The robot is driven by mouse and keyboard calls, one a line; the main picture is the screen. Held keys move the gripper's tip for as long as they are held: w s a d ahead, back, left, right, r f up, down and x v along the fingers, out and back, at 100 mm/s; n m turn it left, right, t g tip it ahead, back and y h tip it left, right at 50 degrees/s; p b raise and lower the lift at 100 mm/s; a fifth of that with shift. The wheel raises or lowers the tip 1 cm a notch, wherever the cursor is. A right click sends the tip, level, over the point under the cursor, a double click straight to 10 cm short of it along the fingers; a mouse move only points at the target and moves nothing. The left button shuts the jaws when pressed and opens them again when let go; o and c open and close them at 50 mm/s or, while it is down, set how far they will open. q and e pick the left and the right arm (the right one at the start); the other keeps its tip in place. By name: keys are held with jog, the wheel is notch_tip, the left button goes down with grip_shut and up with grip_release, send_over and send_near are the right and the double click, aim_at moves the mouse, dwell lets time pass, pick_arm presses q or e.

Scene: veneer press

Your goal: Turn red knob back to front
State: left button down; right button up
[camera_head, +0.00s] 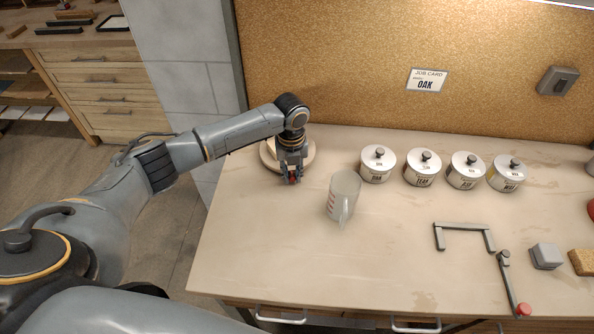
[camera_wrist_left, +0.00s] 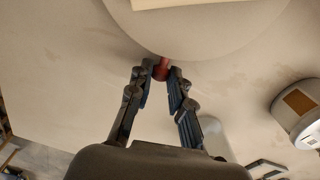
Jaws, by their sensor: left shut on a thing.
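A small red knob (camera_wrist_left: 161,68) sits at the edge of a pale round base (camera_wrist_left: 215,32), which stands at the table's far left in the head view (camera_head: 268,160). My left gripper (camera_head: 291,181) reaches down in front of this base and is shut on the red knob. In the left wrist view its two fingers (camera_wrist_left: 163,76) are on either side of the knob. The gripper and wrist hide most of the base in the head view. Another red knob (camera_head: 523,309) is on the end of a dark lever at the lower right. My right gripper is not in view.
A frosted pitcher (camera_head: 342,197) stands close to the right of my left gripper. Several lidded pots (camera_head: 378,164) line the back. A grey bracket (camera_head: 463,227), a grey block (camera_head: 545,256) and a tan block (camera_head: 583,262) are at right. The table's front middle is clear.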

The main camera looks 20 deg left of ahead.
pick_arm(q)
jog(key=shift+s+a+m, duration=0.3)
jog(key=shift+a+m, duration=0.25)
jog(key=shift+m, duration=0.05)
jog(key=shift+s+a+m, duration=0.25)
jog(key=shift+a+m, duration=0.25)
jog(key=shift+m, duration=0.1)
jog(key=shift+a, duration=0.1)
jog(key=c, duration=1.3)
grip_release()
jog(key=shift+o, duration=0.2)
notch_tip(320, 180, up, 12)
jog(key=shift+f, duration=0.1)
